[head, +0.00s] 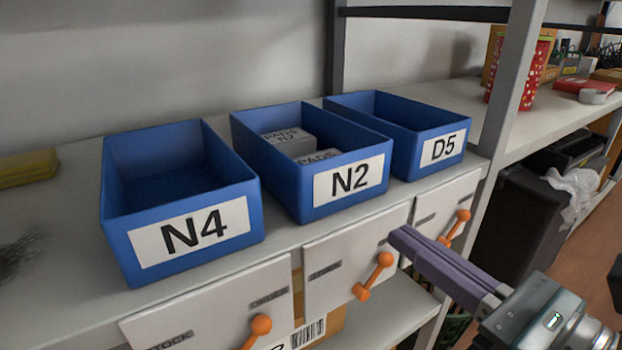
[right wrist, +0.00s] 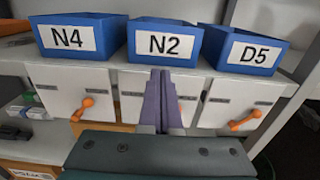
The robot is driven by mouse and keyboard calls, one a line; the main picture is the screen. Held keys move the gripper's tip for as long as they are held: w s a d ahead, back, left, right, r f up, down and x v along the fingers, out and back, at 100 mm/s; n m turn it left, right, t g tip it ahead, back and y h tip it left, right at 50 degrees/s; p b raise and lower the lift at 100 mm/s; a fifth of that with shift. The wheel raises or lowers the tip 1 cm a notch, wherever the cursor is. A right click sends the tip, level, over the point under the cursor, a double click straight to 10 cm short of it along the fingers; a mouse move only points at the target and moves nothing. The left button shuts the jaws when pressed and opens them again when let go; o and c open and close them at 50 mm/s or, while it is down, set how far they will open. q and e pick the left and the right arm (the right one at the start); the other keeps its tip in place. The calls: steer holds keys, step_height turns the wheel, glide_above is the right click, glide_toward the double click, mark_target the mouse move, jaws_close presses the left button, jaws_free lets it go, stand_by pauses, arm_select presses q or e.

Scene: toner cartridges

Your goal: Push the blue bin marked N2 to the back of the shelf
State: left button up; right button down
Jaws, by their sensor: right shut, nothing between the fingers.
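The blue bin marked N2 (head: 345,185) stands on the shelf (head: 60,290) between two other blue bins, its labelled front near the shelf's front edge. Small boxes marked PADS (head: 288,142) lie inside it. The bin also shows in the right wrist view (right wrist: 164,43), straight beyond my fingers. My left gripper is not in view.
Bin N4 (head: 190,232) stands left of N2 and bin D5 (head: 440,150) right of it, with narrow gaps. A grey post (head: 515,80) rises right of D5. Bare shelf lies behind the bins.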

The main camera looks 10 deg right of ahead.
mark_target(344, 195)
steer(key=x, duration=0.6)
steer(key=shift+w, duration=0.2)
steer(key=shift+x, duration=0.75)
steer(key=shift+a+f, duration=0.1)
steer(key=b+x, duration=0.2)
steer(key=x, duration=0.5)
steer(key=shift+f+b, duration=0.1)
steer(key=shift+b, duration=0.25)
steer(key=shift+w, duration=0.15)
